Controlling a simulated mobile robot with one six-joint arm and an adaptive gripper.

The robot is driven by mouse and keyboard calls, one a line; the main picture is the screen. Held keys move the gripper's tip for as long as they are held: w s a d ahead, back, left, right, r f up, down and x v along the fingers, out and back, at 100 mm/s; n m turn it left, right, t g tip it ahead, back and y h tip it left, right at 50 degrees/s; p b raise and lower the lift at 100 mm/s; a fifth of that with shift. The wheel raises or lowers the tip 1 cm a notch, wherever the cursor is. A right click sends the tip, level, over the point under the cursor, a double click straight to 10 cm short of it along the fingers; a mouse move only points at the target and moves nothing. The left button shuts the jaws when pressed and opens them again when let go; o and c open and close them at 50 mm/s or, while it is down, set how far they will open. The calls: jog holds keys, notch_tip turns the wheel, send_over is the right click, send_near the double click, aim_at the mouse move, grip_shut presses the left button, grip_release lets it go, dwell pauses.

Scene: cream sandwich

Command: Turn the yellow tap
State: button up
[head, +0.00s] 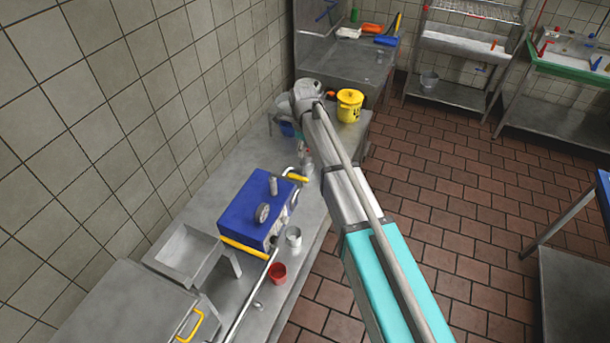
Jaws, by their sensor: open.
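A blue box-shaped machine (254,208) stands on the steel counter. A yellow-handled lever (296,177) sits on a bent pipe at its right rear side. A longer yellow handle (244,249) lies along its front, by a steel pipe. Another yellow handle (190,325) is on the steel unit at the lower left. I cannot tell for sure which one is the yellow tap. My arm reaches from the lower right over the counter. My gripper (284,117) is at its far end, beyond the blue machine and apart from these handles. It is open; its fingertips are mostly hidden.
A yellow pot (349,106) stands at the counter's far end. A red cup (278,273) and a metal cup (293,236) stand near the machine's front right. A steel chute (186,251) is left of it. The tiled wall (120,110) borders the counter; the brick-red floor (450,180) is open.

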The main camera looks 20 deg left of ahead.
aim_at(304, 179)
jog(key=shift+f, duration=0.2)
notch_tip(304, 179, down, 13)
jog(key=b, duration=1.4)
jog(key=shift+f, duration=0.2)
jog(key=shift+d, duration=0.1)
grip_shut()
dwell(0.4)
